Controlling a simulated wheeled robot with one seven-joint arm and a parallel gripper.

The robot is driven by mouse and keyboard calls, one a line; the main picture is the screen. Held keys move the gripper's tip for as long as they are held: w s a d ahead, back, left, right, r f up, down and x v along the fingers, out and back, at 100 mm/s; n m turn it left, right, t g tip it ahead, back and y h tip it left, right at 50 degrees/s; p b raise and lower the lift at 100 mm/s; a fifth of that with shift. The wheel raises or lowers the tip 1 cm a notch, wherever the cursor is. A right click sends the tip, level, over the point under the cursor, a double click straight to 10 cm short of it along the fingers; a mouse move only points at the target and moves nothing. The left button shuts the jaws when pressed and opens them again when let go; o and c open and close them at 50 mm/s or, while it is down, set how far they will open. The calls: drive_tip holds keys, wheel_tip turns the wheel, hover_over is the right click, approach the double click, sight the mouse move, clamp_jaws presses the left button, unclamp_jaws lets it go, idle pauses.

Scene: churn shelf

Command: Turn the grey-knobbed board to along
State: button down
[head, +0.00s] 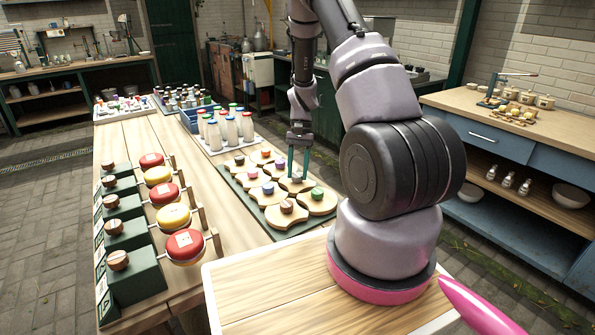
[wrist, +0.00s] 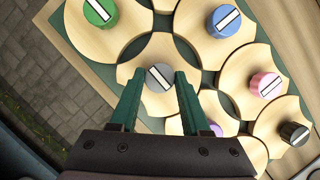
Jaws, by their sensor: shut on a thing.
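The grey knob (wrist: 159,78) sits in the middle of a pale round wooden board (wrist: 160,51) in the wrist view. The white line on the knob runs from upper left to lower right. My gripper (wrist: 158,77) has its two green fingers on either side of the knob, shut on it. The fingers also cover the lower part of the board in the wrist view.
Neighbouring boards carry green (wrist: 100,12), blue (wrist: 224,20), pink (wrist: 265,84), purple (wrist: 215,129) and brown (wrist: 294,133) knobs, close around the grey one. They lie on a dark green base (head: 232,186). Milk bottles (head: 230,132) stand behind; red and yellow discs (head: 173,217) stand at left.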

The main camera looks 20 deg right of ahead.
drive_tip(key=shift+c, duration=1.9)
unclamp_jaws()
drive_tip(key=v, duration=1)
drive_tip(key=shift+w+r, duration=0.15)
drive_tip(key=shift+r, duration=0.2)
